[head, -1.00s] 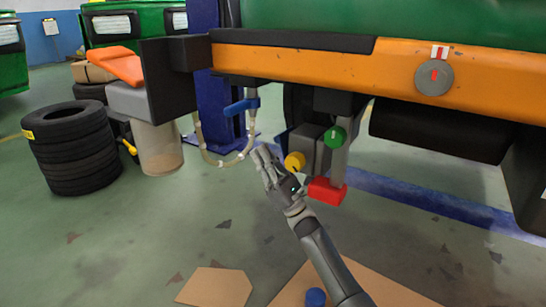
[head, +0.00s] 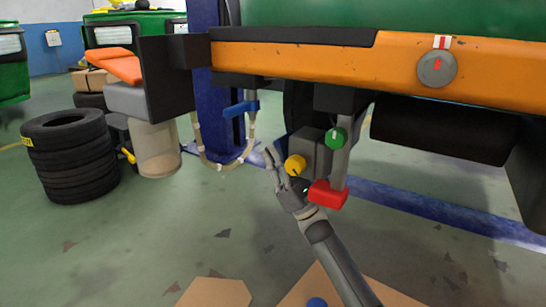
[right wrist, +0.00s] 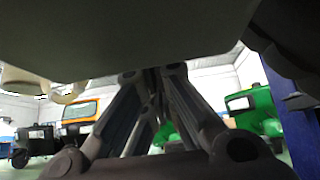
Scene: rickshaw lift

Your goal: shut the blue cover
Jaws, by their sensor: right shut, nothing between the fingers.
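My right gripper (head: 274,160) is shut and empty, left of the yellow knob (head: 296,165) and the grey box (head: 310,150) under the vehicle. In the right wrist view its fingers (right wrist: 155,85) point up close under a large dark grey surface (right wrist: 130,35). A blue lever (head: 241,108) sits on the pipe above and left of the gripper. My left gripper is out of view.
The orange vehicle beam (head: 340,65) hangs above. A green knob (head: 336,138) and a red block (head: 327,194) flank the grey box on the right. A looped hose (head: 215,165) and stacked tires (head: 72,158) stand left. A blue cap (head: 316,302) lies on cardboard below.

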